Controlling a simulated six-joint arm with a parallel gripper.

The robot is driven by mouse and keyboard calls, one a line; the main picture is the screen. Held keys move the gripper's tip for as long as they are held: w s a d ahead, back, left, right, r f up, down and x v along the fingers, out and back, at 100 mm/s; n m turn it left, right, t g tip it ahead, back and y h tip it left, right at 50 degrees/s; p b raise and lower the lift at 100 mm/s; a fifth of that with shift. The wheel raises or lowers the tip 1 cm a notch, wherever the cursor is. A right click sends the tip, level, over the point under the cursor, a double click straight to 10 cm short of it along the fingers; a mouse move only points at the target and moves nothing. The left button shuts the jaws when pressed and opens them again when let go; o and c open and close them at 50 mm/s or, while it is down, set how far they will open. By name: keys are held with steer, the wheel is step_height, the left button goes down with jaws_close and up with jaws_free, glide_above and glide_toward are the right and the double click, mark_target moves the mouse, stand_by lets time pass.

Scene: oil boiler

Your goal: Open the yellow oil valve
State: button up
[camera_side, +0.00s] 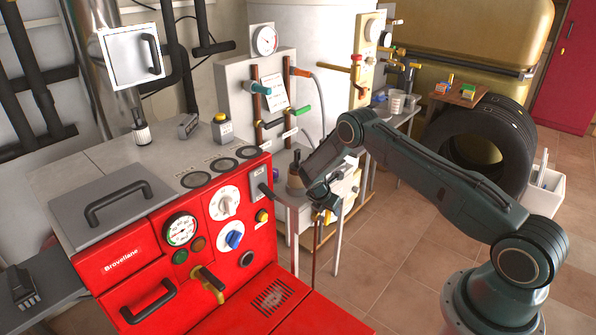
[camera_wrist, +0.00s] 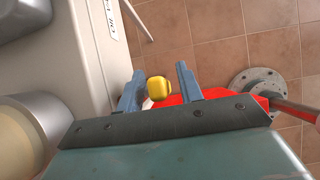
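In the wrist view, a small yellow knob (camera_wrist: 158,88), which looks like the oil valve's handle, sits between the two fingers of my gripper (camera_wrist: 159,72). The fingers are open, with a gap on each side of the knob, wider on the right. A white panel with a partly cut-off label reading "OIL V" (camera_wrist: 113,18) is at the upper left. In the side view my gripper (camera_side: 324,203) points down by the small white bench behind the red boiler. The knob is small and partly hidden there, so its exact pose is unclear.
The red boiler (camera_side: 150,262) stands left of my gripper. A white bench (camera_side: 297,212) carrying a dark-topped can is close behind it. In the wrist view a red pipe with a grey round flange (camera_wrist: 258,82) is at the right. Tiled floor (camera_side: 385,262) is free in front.

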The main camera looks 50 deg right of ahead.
steer(key=v, duration=1.3)
steer(key=shift+a+r, duration=0.2)
steer(key=shift+r, duration=0.1)
